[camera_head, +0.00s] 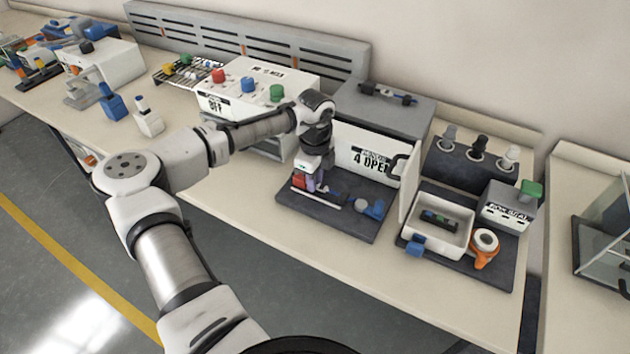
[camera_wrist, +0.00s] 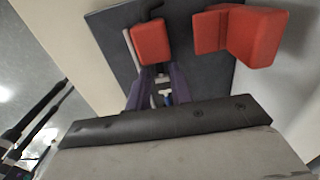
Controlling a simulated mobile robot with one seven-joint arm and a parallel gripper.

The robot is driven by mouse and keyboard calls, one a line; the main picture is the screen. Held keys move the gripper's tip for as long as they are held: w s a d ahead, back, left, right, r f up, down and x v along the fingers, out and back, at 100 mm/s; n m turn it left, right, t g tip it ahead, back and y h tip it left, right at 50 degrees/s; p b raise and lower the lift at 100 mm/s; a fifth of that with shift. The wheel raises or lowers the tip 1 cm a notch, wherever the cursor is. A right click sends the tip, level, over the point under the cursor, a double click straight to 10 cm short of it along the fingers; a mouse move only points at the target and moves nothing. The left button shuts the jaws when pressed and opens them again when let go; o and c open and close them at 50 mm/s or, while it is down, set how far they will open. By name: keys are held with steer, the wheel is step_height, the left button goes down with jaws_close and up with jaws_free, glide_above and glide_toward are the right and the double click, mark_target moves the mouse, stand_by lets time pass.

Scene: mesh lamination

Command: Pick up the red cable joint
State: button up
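A dark mat (camera_head: 340,228) on the bench bears red and blue parts. A red block (camera_head: 299,181) lies at the mat's left, right beside my gripper (camera_head: 315,183), which points down low over the mat. In the wrist view a red block (camera_wrist: 151,42) lies just beyond my gripper's two purple fingers (camera_wrist: 160,74), and a larger stepped red block (camera_wrist: 242,33) lies to its right. I cannot tell which red part is the cable joint.
A blue part (camera_head: 374,208) lies on the mat's right. Behind stands a grey and white box (camera_head: 365,155) with its door swung open at the right. A tray (camera_head: 437,228) and an orange tape dispenser (camera_head: 484,246) are farther right. The bench front is clear.

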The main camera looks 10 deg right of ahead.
steer(key=shift+f, duration=0.4)
steer(key=shift+c, duration=0.4)
jaws_close()
